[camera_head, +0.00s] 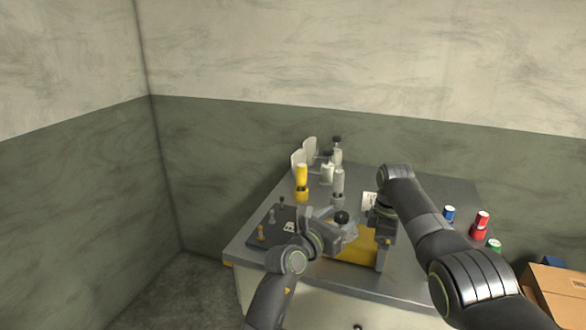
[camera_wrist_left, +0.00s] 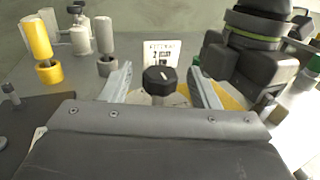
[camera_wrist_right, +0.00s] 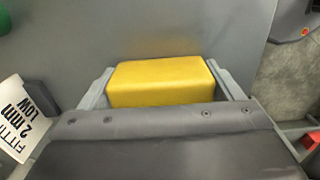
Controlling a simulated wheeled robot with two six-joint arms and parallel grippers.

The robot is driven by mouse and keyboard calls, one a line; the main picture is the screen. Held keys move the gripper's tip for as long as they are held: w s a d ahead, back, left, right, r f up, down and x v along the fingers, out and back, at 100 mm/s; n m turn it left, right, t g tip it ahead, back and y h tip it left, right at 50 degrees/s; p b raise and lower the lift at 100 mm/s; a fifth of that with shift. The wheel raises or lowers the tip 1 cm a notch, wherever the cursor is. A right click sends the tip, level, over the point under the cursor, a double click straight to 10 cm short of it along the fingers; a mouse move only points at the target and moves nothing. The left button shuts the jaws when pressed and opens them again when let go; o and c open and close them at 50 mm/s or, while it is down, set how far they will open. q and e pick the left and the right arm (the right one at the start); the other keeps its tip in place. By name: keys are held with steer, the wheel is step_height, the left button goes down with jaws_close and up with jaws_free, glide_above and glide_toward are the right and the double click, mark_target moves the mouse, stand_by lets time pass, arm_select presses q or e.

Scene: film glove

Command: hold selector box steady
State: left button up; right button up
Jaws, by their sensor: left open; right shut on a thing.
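The selector box (camera_head: 352,251) is a yellow block on the grey table, partly hidden by my grippers. Its black knob (camera_head: 341,217) shows on top. My right gripper (camera_head: 381,258) is shut on the box from the right; in the right wrist view the yellow box (camera_wrist_right: 160,84) sits between both fingers. My left gripper (camera_head: 346,230) is open near the knob. In the left wrist view the knob (camera_wrist_left: 160,79) stands between the spread left fingers, with gaps on both sides; how deep it sits between them is unclear.
Yellow (camera_head: 302,178) and grey (camera_head: 337,183) cylinders stand behind the grippers. A dark panel (camera_head: 284,227) with small pegs lies left. Blue (camera_head: 449,212), red (camera_head: 481,222) and green (camera_head: 494,245) containers stand right. A printed card (camera_head: 369,202) is behind the box.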

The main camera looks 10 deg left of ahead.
arm_select(q)
steer(key=shift+w+a+m+g+h, duration=0.1)
steer(key=shift+a+m+g+h, duration=0.05)
steer(key=shift+m+g+h, duration=0.85)
steer(key=shift+w+a+m+g+h, duration=0.1)
steer(key=shift+m+g+h, duration=0.6)
steer(key=shift+h, duration=0.6)
steer(key=v, duration=1.2)
steer(key=w+a+r+m+t+y, duration=0.1)
steer(key=r+m+t+y, duration=0.3)
steer(key=m, duration=0.8)
steer(key=w+a+r+m+t+y, duration=0.2)
steer(key=r+m+t+y, duration=0.3)
steer(key=r+m+t, duration=0.3)
step_height(320, 180, up, 4)
steer(key=w+m, duration=0.1)
steer(key=m, duration=0.4)
steer(key=shift+w+f, duration=0.2)
steer(key=shift+w, duration=0.15)
steer(key=shift+m, duration=0.3)
